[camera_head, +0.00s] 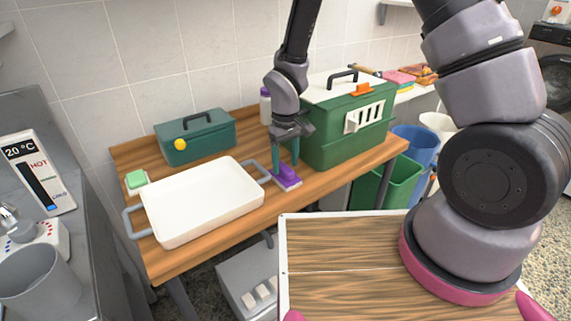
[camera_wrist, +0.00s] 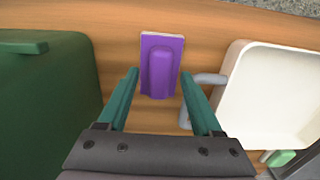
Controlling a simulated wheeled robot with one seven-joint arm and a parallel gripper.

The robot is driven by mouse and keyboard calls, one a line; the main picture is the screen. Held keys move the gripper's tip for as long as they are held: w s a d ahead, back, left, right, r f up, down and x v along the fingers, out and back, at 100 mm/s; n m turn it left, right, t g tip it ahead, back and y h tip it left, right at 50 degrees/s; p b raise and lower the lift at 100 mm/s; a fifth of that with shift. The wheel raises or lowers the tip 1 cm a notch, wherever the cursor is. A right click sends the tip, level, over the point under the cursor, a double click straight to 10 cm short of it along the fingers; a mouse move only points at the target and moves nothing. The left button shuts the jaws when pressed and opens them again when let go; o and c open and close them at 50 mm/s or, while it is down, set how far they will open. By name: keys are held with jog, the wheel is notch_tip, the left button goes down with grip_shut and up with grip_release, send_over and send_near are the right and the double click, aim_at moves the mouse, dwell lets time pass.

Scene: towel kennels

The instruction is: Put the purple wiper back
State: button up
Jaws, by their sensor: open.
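The purple wiper (camera_head: 287,177) lies on the wooden table between the white tray and the large green kennel. In the wrist view the purple wiper (camera_wrist: 161,66) lies flat, with a raised grip along its middle and a thin pale edge at its far end. My gripper (camera_head: 285,163) is above the table at the wiper, pointing down. In the wrist view my gripper (camera_wrist: 158,82) is open, with one teal finger on each side of the wiper's near end. I cannot tell whether either finger touches it.
The white tray (camera_head: 201,203) with grey handles stands left of the wiper, one handle close to it. The green kennel (camera_head: 340,148) stands close on the right. A teal box (camera_head: 195,140), a green sponge (camera_head: 136,180) and a purple-capped bottle (camera_head: 265,106) are also on the table (camera_head: 205,249).

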aim_at(286, 168)
jog(key=w+d+r+m+t, duration=0.1)
jog(key=d+r, duration=0.2)
jog(key=r, duration=0.7)
jog(key=d+r+m, duration=0.1)
jog(key=d+r, duration=0.2)
jog(key=r, duration=0.7)
jog(key=s+d+r+m+t+y, duration=0.1)
jog(key=s+d+r+m+t, duration=0.2)
jog(key=s+d+r, duration=0.3)
jog(key=s+d+r+m+t+y, duration=0.1)
jog(key=s+d+r+m+t, duration=0.2)
jog(key=s+d+r+m, duration=0.3)
jog(key=s+d+r, duration=0.1)
jog(key=d+r, duration=0.3)
jog(key=r, duration=0.3)
jog(key=shift+d, duration=0.25)
